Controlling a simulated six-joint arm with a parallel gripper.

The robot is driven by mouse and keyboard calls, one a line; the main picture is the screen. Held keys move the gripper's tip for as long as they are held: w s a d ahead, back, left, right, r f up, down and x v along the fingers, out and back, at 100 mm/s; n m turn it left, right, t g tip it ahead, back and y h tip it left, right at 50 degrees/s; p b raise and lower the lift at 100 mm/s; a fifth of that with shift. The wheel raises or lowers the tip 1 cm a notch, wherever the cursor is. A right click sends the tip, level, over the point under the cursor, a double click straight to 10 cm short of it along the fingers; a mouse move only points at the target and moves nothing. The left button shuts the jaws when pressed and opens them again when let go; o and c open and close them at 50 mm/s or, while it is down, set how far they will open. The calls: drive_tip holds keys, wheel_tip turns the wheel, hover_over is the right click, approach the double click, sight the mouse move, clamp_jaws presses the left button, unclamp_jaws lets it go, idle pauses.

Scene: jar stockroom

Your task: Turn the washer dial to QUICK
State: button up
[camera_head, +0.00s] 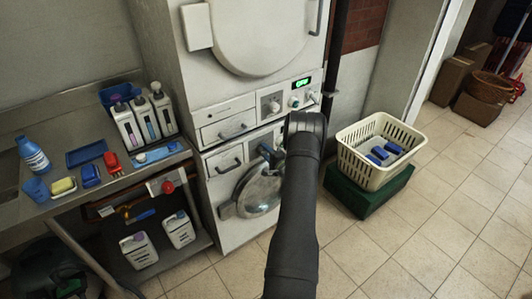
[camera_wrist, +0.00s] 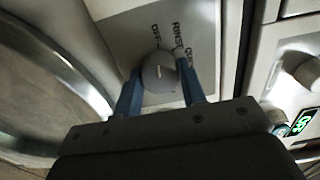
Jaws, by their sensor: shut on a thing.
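The washer dial (camera_wrist: 160,72) is a round grey knob with a short pale mark on its face. It shows in the wrist view on a grey panel lettered OFF, RINSE and QUICK, the last partly cut by the knob and finger. I cannot tell which word the mark points at. My gripper (camera_wrist: 161,88) has one blue finger on each side of the dial and is shut on it. In the head view the washer (camera_head: 233,185) is the lower white machine with a round door; my arm hides the dial there.
Above the washer, another white machine (camera_head: 221,110) has a knob (camera_head: 270,104) and a green display (camera_head: 303,82). The washer's round door (camera_head: 259,190) is close to my arm. A cream basket (camera_head: 357,160) on a green crate (camera_head: 367,199) stands right; a bench (camera_head: 115,178) with bottles stands left.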

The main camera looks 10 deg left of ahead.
drive_tip(key=shift+m, duration=7.8)
drive_tip(key=o, duration=1)
drive_tip(key=shift+d, duration=0.1)
drive_tip(key=v, duration=1.7)
